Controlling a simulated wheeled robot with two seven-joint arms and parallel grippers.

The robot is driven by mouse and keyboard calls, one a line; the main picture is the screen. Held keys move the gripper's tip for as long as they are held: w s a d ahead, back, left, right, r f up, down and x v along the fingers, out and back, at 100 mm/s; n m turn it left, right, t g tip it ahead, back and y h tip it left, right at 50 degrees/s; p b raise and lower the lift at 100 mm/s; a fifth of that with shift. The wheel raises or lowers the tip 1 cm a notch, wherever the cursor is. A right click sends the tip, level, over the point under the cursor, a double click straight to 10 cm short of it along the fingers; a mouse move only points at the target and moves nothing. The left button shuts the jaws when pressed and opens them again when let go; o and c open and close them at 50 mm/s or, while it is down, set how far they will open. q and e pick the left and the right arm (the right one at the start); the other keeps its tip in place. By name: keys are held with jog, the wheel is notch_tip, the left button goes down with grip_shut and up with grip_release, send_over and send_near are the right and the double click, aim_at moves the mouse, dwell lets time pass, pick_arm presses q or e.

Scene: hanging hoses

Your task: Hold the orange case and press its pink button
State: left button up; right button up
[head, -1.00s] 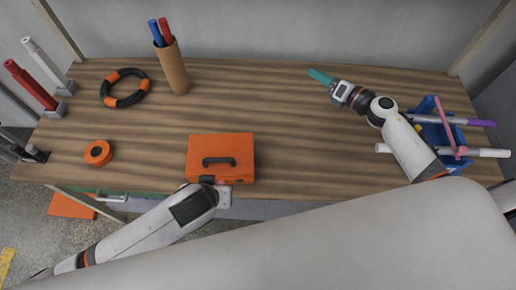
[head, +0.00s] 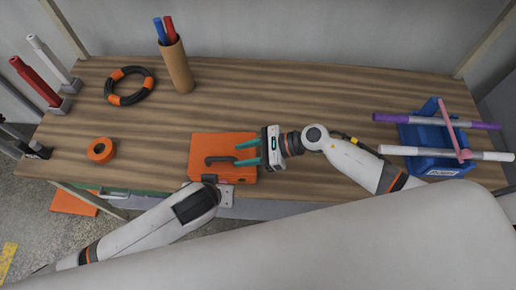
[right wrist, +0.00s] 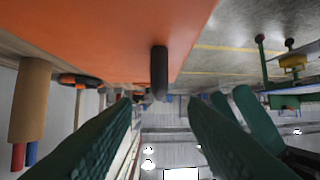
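The orange case (head: 204,145) lies at the front edge of the table, its dark handle (head: 222,159) on top. It also fills the upper part of the right wrist view (right wrist: 90,30), with the handle (right wrist: 159,72) sticking out. I see no pink button on it. My right gripper (head: 237,154) is open, its teal fingers apart over the right part of the case near the handle. Nothing is between the fingers in the right wrist view (right wrist: 160,110). My left gripper (head: 222,187) is at the front edge of the case; its fingers are hidden.
A blue bin (head: 428,135) with purple, white and pink sticks across it stands at the right. A black ring with orange bands (head: 112,97), a tube of pens (head: 178,68) and an orange roll (head: 101,150) are left and back. The table's back middle is clear.

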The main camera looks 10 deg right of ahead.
aim_at(229, 159)
jog(key=x, duration=0.7)
jog(key=shift+w+a, duration=0.15)
jog(key=shift+a, duration=0.15)
grip_shut()
jog(key=c, duration=0.9)
grip_release()
pick_arm(q)
jog(key=shift+s+f+b, duration=0.1)
jog(key=shift+f+b, duration=0.25)
pick_arm(e)
jog(key=shift+f, duration=0.3)
grip_shut()
pick_arm(q)
jog(key=shift+c, duration=0.4)
